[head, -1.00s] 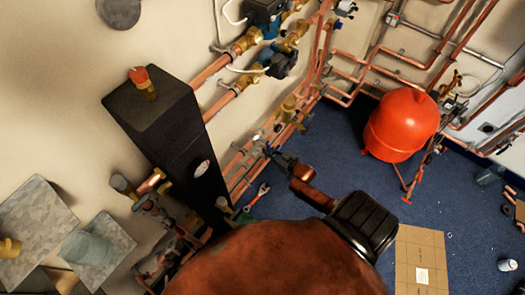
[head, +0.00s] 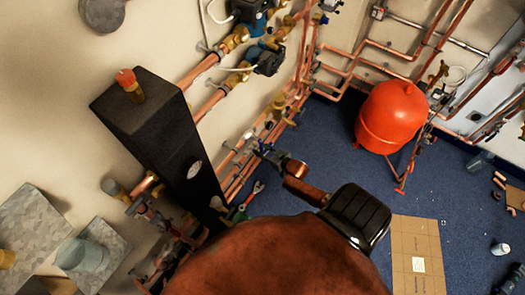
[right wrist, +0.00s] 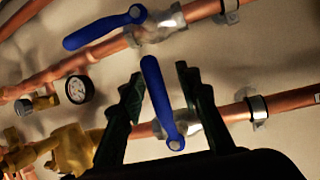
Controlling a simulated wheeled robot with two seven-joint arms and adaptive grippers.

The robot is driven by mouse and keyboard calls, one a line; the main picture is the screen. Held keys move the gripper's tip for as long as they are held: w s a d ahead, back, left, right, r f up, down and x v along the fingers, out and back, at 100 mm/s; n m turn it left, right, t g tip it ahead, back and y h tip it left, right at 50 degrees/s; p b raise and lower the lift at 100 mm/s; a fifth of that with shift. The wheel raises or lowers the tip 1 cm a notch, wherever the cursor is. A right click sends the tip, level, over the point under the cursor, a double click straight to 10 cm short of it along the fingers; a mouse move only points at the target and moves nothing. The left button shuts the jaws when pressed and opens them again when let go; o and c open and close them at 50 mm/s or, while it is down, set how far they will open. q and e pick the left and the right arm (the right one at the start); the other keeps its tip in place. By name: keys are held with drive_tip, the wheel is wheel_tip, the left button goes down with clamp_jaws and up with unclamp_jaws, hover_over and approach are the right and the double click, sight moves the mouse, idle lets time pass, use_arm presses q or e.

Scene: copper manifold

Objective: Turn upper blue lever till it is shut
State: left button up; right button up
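Two blue levers show in the right wrist view. One blue lever (right wrist: 105,29) sits on the pipe higher in the picture, its handle lying roughly along that pipe. The other blue lever (right wrist: 157,95) sits on the lower pipe, its handle standing roughly across it. My right gripper (right wrist: 158,75) is open, with one dark finger on each side of this second lever's handle. I see gaps between handle and fingers; contact is not visible. In the head view my right gripper (head: 266,152) is small beside the copper pipes. My left gripper is not in view.
A black column (head: 150,130) stands left of the right gripper in the head view. A red vessel (head: 392,118) stands to the right on the blue floor. A gauge (right wrist: 79,89) and a brass fitting (right wrist: 72,150) sit left of the gripper in the wrist view.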

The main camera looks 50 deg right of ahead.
drive_tip(key=v, duration=1.2)
drive_tip(key=s+a+f+g+h+p, duration=0.1)
drive_tip(key=s+a+f+g, duration=0.15)
drive_tip(key=s+f, duration=0.7)
drive_tip(key=s+a+f+g+p, duration=0.15)
drive_tip(key=s+f+g, duration=0.25)
drive_tip(key=s+f, duration=0.6)
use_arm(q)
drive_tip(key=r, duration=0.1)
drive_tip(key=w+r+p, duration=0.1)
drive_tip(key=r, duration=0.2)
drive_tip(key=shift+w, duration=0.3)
use_arm(e)
drive_tip(key=s+a+f+n+g, duration=0.1)
drive_tip(key=s+a+f+g, duration=0.2)
drive_tip(key=s, duration=0.8)
drive_tip(key=s+a+f+n+g, duration=0.1)
drive_tip(key=s+a+f+g, duration=0.2)
drive_tip(key=s+a+f, duration=0.4)
drive_tip(key=s+a, duration=0.1)
drive_tip(key=s, duration=0.4)
drive_tip(key=shift+a+f+y, duration=0.25)
drive_tip(key=shift+a+y, duration=0.1)
drive_tip(key=shift+y, duration=0.05)
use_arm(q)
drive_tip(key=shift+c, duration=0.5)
use_arm(e)
drive_tip(key=shift+g, duration=0.25)
